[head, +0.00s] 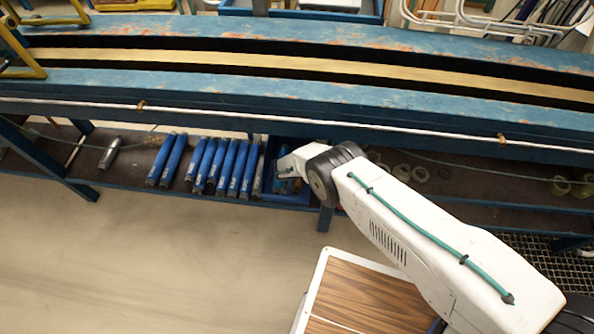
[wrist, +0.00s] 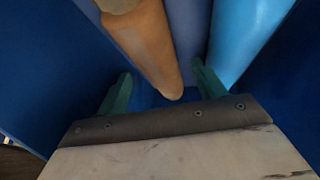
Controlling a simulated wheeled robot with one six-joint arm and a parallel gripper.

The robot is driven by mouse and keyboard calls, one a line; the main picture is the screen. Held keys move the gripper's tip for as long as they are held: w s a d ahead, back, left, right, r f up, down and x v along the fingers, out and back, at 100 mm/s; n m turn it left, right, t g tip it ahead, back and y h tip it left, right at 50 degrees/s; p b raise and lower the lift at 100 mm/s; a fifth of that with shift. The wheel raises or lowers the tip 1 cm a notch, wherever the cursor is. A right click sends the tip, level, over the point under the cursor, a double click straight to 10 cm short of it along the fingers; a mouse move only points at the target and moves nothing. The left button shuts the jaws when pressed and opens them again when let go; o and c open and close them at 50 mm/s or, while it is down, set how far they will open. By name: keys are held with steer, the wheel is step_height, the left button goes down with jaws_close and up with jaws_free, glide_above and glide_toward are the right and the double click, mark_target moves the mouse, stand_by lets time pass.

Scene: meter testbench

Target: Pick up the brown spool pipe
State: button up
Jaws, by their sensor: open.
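The brown spool pipe (wrist: 150,45) shows in the wrist view, its near end between the two green fingers of my gripper (wrist: 160,76). The fingers are spread, with a gap on each side of the pipe. Two blue pipes, one darker (wrist: 190,30) and one lighter (wrist: 245,40), lie beyond and to the right of it. All are inside a blue bin (wrist: 45,70). In the head view my wrist reaches into this bin (head: 290,198) on the lower shelf; the brown pipe cannot be made out there.
Several blue pipes (head: 205,163) lie in a row on the shelf (head: 125,187) left of the bin. Rings (head: 402,172) lie to its right. The blue bench beam (head: 300,112) runs above the shelf, close over my arm. The floor (head: 130,260) in front is clear.

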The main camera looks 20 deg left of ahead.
steer(key=shift+x, duration=0.85)
steer(key=shift+a, duration=0.1)
jaws_close()
